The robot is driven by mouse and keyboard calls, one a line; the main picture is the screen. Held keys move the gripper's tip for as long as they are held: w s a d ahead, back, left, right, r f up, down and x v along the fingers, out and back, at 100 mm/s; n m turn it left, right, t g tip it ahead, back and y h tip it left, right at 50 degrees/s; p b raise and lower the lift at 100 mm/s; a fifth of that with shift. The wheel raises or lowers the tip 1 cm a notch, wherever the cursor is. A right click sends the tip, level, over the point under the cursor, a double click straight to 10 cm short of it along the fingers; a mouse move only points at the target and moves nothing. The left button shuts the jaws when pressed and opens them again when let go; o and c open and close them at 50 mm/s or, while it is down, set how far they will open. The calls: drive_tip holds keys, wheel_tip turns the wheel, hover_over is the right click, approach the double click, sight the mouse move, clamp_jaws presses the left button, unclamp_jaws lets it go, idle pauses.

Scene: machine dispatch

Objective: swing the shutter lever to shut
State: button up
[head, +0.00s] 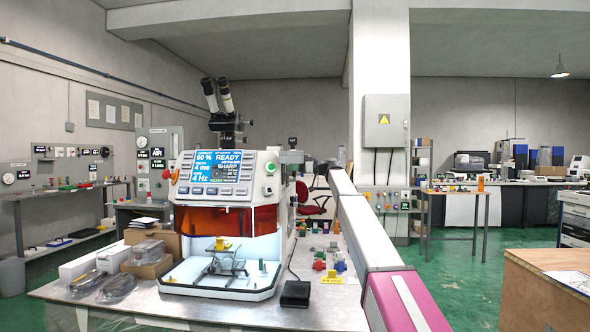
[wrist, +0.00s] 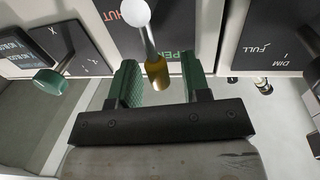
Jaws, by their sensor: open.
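The shutter lever (wrist: 149,42) shows in the wrist view as a thin metal rod with a white ball at the top and a brass-coloured end between my fingers. A dark label plate behind it carries partly hidden lettering, red "...HUT" at the upper left and green "...PEN" (wrist: 183,56) at the right. The brass end lies nearer the green lettering. My gripper (wrist: 158,76) is open, with green-padded fingers on either side of the brass end and gaps visible. In the head view the lever and fingers are hidden; my arm reaches to the right side of the machine (head: 228,163).
In the wrist view a green knob (wrist: 48,82) is at the left and a "FULL/DIM" plate (wrist: 272,38) at the right. In the head view a black pedal (head: 295,294) and small coloured parts (head: 330,266) lie on the bench right of the machine.

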clamp_jaws()
drive_tip(key=shift+w+m, duration=0.15)
drive_tip(key=shift+m, duration=0.15)
drive_tip(key=w+f+m+g+h, duration=0.1)
drive_tip(key=w+f+m, duration=0.4)
drive_tip(key=m, duration=0.9)
drive_tip(key=shift+w+g, duration=0.35)
drive_tip(key=shift+g, duration=0.45)
drive_tip(key=shift+d+f, duration=0.1)
